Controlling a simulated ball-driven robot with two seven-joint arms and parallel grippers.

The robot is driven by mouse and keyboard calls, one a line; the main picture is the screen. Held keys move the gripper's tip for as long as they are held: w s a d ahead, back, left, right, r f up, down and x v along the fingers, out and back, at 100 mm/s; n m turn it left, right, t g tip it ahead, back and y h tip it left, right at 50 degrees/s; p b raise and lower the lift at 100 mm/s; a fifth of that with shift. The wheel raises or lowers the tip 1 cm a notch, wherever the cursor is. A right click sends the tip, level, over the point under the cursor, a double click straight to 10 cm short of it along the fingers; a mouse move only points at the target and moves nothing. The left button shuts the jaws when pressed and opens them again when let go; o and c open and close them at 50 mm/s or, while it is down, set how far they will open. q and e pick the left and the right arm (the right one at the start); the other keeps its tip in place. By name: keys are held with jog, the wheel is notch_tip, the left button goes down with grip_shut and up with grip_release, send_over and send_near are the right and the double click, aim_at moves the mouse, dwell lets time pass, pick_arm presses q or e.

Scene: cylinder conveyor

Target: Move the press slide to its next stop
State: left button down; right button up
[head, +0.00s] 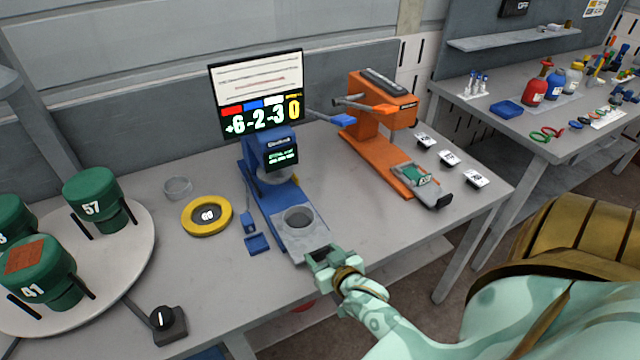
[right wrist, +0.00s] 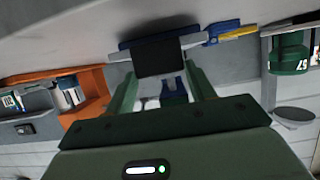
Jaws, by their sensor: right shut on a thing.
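The blue press (head: 265,180) stands on the grey table, below a screen. Its grey slide (head: 303,238) with a round cup is out toward the table's front edge, clear of the press head. My right gripper (head: 325,260) is at the slide's front end, shut on its handle. In the right wrist view the dark handle (right wrist: 158,55) shows between the two green fingers. The fingers hide most of the handle in the head view. My left gripper is in neither view.
An orange press (head: 375,130) stands to the right, with several small labelled blocks beside it. A yellow ring weight (head: 207,214) lies left of the blue press. A round turntable (head: 120,255) with green canisters is at far left. A black knob box (head: 167,325) sits at the front.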

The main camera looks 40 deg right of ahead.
jog(key=shift+s+f, duration=0.1)
jog(key=shift+f, duration=0.05)
jog(key=o, duration=1.4)
jog(key=shift+s, duration=0.1)
jog(key=shift+a, duration=0.1)
jog(key=p+v, duration=0.2)
jog(key=v, duration=1.4)
jog(key=shift+s, duration=0.25)
